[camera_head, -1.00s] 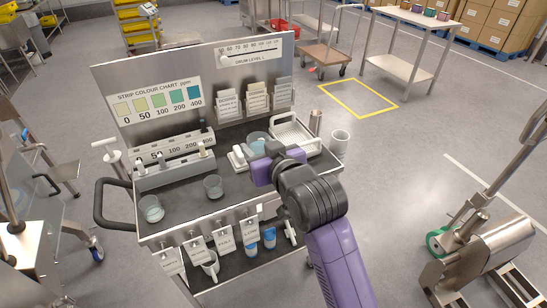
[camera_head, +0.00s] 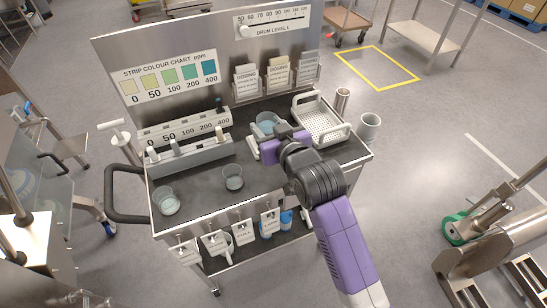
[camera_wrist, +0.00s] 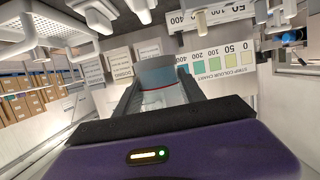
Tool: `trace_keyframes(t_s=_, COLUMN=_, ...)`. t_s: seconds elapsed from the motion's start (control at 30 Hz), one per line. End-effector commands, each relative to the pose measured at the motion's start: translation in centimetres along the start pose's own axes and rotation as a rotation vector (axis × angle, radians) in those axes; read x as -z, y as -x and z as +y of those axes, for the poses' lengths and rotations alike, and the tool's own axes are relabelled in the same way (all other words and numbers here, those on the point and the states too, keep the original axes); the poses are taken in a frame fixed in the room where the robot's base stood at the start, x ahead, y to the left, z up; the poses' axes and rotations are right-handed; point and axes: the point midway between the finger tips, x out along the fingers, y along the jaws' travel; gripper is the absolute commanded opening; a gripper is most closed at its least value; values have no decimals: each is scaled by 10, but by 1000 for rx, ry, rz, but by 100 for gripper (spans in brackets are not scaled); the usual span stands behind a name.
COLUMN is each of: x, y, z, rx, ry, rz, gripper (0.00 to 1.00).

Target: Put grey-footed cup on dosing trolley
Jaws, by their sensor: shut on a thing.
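My gripper (camera_head: 270,136) is over the trolley's top, beside the white perforated tray. It is shut on a clear cup with a bluish tint (camera_head: 267,121). I cannot tell whether this cup touches the trolley top. The trolley (camera_head: 200,188) has a dark top, a steel back panel and a colour chart. Two other clear cups stand on it, one at the front left (camera_head: 167,203) and one nearer the middle (camera_head: 233,177).
A strip rack (camera_head: 188,152) stands left. Labelled tags hang along the front edge.

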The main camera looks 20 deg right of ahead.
Motion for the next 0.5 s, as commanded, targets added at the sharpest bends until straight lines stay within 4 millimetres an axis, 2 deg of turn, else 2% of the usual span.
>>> trace_keyframes(t_s=0.03, x=-14, y=-4, z=0, rx=0, ry=1, rz=-6, gripper=0)
trace_keyframes(t_s=0.3, x=-73, y=-23, z=0, rx=0, ry=1, rz=-4, gripper=0)
trace_keyframes(t_s=0.5, x=-97, y=-30, z=0, rx=0, ry=0, rz=0, gripper=0)
